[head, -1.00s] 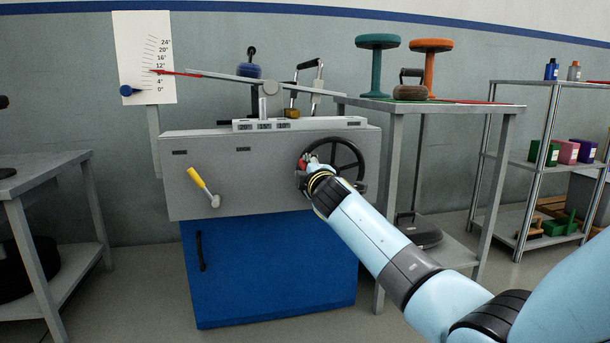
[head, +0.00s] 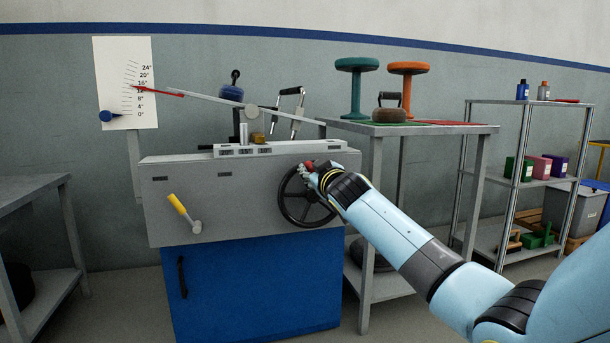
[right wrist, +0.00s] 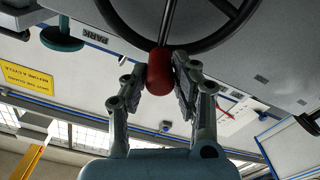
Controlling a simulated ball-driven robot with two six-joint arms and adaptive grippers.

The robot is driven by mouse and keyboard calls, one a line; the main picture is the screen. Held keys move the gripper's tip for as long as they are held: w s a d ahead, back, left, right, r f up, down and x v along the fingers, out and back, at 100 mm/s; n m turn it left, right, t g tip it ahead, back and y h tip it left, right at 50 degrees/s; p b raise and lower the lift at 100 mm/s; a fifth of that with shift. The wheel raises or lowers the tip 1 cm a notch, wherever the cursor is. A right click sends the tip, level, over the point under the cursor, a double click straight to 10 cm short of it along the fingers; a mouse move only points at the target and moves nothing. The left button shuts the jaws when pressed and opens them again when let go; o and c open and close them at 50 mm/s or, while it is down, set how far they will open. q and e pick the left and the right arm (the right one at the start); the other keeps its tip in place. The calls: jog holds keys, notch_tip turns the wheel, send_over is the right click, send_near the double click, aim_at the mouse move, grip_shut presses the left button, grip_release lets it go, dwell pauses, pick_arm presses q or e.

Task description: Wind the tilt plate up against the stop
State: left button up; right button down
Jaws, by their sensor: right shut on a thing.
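The tilt plate (head: 215,99) is a grey bar on a round pivot, sloping up to the left. Its red pointer (head: 158,91) reads between the 12° and 16° marks on the white scale (head: 122,70). The black handwheel (head: 283,208) is on the front of the grey housing, with its red knob (head: 309,164) at the top. My right gripper (head: 315,174) is shut on this knob. The right wrist view shows the red knob (right wrist: 160,75) between both fingers (right wrist: 160,82). A silver peg (head: 244,133) stands on the slotted block under the plate; I cannot tell whether it is the stop. My left gripper is out of view.
A yellow-handled lever (head: 181,207) sticks out of the housing left of the wheel. A table (head: 440,129) with a teal stool, an orange stool and a weight stands close behind my right arm. A shelf rack (head: 480,190) is at right.

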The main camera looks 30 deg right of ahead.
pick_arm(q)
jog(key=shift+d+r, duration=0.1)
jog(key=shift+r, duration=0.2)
pick_arm(e)
jog(key=d+m, duration=0.1)
jog(key=m, duration=0.1)
jog(key=d+m, duration=0.1)
jog(key=d, duration=0.1)
jog(key=shift+s+m, duration=0.4)
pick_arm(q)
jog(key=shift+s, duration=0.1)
pick_arm(e)
jog(key=shift+d, duration=0.1)
jog(key=shift+f, duration=0.1)
jog(key=c, duration=1.5)
grip_release()
jog(key=o, duration=0.4)
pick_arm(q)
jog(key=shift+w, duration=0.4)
pick_arm(e)
jog(key=shift+o, duration=0.2)
